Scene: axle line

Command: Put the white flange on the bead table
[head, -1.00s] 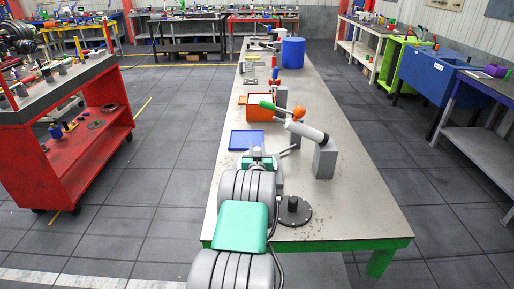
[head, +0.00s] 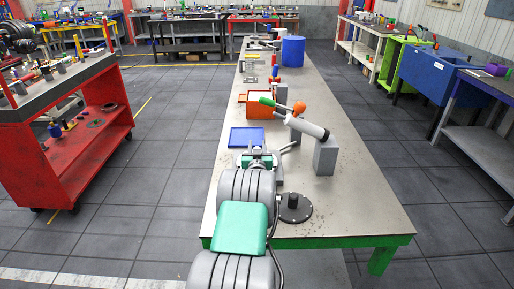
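I cannot make out a white flange anywhere in the head view. A round dark grey flange-like disc with a raised hub (head: 295,208) lies flat near the front of the long table, just right of my arm. My arm shows as grey ridged links with a green cover at the bottom centre, over the table's near left corner. My gripper cannot be made out. None of the tables in view can be identified for certain as the bead table.
A red cart (head: 62,172) stands left.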

